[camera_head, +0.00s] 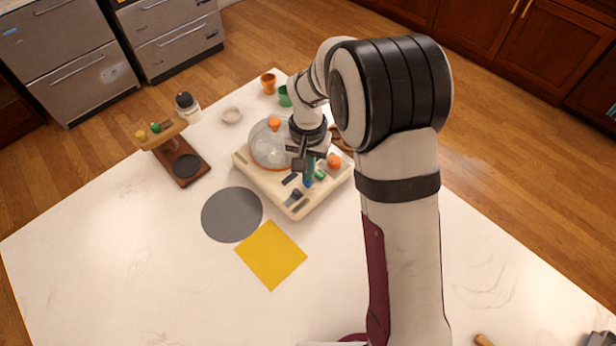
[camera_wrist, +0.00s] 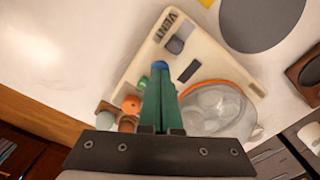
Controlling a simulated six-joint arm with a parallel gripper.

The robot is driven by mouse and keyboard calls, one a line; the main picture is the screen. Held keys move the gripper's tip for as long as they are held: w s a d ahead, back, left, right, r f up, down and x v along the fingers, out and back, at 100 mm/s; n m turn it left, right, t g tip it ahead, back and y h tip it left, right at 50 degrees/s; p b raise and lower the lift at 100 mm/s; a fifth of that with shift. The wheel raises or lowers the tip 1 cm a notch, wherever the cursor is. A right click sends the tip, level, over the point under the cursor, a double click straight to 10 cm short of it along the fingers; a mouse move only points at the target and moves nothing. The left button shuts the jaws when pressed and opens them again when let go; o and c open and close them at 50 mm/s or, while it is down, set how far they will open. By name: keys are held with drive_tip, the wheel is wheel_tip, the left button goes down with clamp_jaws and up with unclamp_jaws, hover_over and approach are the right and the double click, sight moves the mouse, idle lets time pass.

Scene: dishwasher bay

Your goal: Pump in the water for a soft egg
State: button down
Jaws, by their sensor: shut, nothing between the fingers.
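The cream egg cooker base (camera_head: 268,190) carries a clear dome lid (camera_head: 267,150) with an orange knob; the dome also shows in the wrist view (camera_wrist: 222,108). A row of coloured buttons runs along one side: orange (camera_head: 334,161), green (camera_head: 320,174) and blue (camera_head: 308,183). In the wrist view the row shows as orange (camera_wrist: 131,104), green (camera_wrist: 143,83) and blue (camera_wrist: 160,65). My gripper (camera_head: 308,176) is shut and empty, pointing down, with its green fingertips (camera_wrist: 160,78) at the blue button. Whether they touch it is unclear.
A grey round mat (camera_head: 232,214) and yellow square (camera_head: 271,254) lie in front. The cooker has a "VENT" label and dark slider (camera_wrist: 175,45).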

drive_tip(key=shift+f, duration=0.7)
drive_tip(key=shift+r, duration=1.35)
wheel_tip(320, 180, up, 15)
drive_tip(key=shift+s, duration=0.1)
idle(0.4)
